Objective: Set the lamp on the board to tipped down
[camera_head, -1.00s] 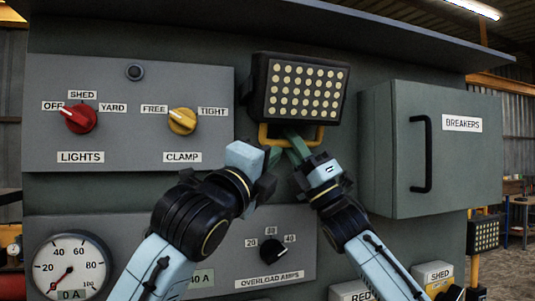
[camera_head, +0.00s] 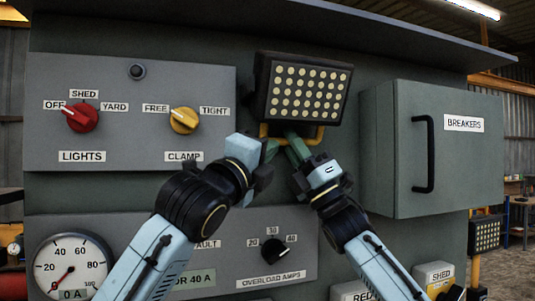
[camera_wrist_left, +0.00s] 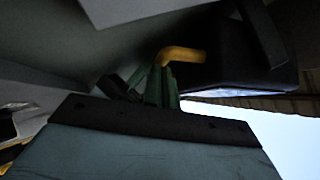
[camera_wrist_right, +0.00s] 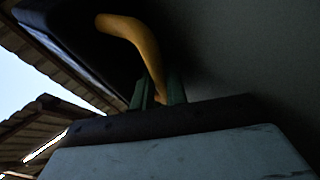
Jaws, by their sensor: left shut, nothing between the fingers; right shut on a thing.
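The lamp (camera_head: 304,88) is a black box with rows of pale round lights, mounted on the board above both grippers. Its face looks outward and is tilted a little. A yellow handle (camera_head: 322,136) hangs under it and also shows in the left wrist view (camera_wrist_left: 183,55). My right gripper (camera_head: 292,139) is shut on the handle's bar; the right wrist view shows the handle (camera_wrist_right: 140,42) running down between the fingers (camera_wrist_right: 157,92). My left gripper (camera_head: 270,146) is shut and empty at the left end of the handle; whether it touches is unclear.
The clamp knob (camera_head: 184,120) points to FREE and the lights knob (camera_head: 80,117) to OFF. The breakers box (camera_head: 450,150) with its black handle stands out at right, near my right arm. The overload dial (camera_head: 275,248) and a gauge (camera_head: 70,268) are below.

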